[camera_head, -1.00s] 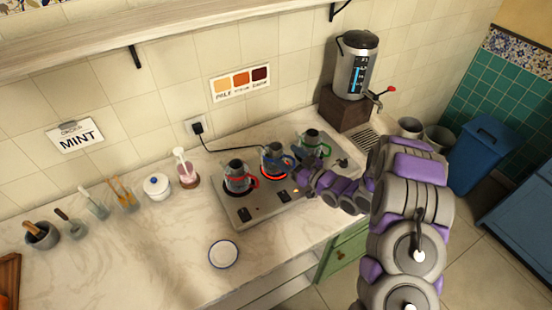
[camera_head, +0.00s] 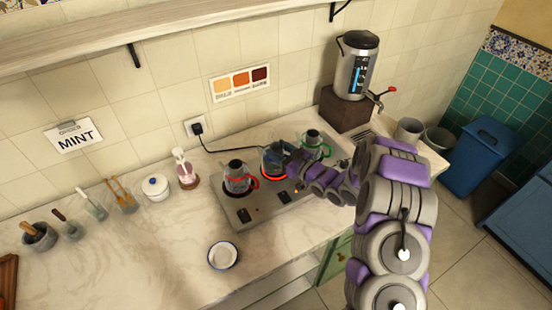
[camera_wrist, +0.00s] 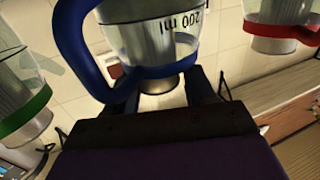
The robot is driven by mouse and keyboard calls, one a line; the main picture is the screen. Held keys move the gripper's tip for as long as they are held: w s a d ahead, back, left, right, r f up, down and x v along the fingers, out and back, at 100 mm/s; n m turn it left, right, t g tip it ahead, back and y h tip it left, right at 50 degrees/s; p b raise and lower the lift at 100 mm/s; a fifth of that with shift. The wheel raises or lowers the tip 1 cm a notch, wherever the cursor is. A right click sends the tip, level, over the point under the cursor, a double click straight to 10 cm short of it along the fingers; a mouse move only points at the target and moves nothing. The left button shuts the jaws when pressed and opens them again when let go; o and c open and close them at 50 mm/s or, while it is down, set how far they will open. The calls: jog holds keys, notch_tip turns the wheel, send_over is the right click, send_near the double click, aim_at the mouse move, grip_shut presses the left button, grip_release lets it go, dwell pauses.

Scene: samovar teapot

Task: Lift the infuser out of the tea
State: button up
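A glass pot with a blue handle and blue band (camera_wrist: 160,70) fills the middle of the wrist view, marked 200 ml. In the head view this blue pot (camera_head: 273,158) stands at the middle ring of the hob, which glows red. An infuser in it cannot be made out clearly. My gripper (camera_wrist: 165,88) is right at the pot's blue band, with its two dark fingers apart and a gap between them. The pot partly hides the fingertips. In the head view my gripper is beside the pot on its right, too small to read.
A red-handled pot (camera_head: 238,178) stands left of the blue one and a green-handled pot (camera_head: 312,143) right of it, both close. The hob (camera_head: 255,211) has several knobs in front. A white saucer (camera_head: 223,255) sits on open counter. A samovar (camera_head: 357,65) stands behind right.

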grip_shut()
dwell(0.3)
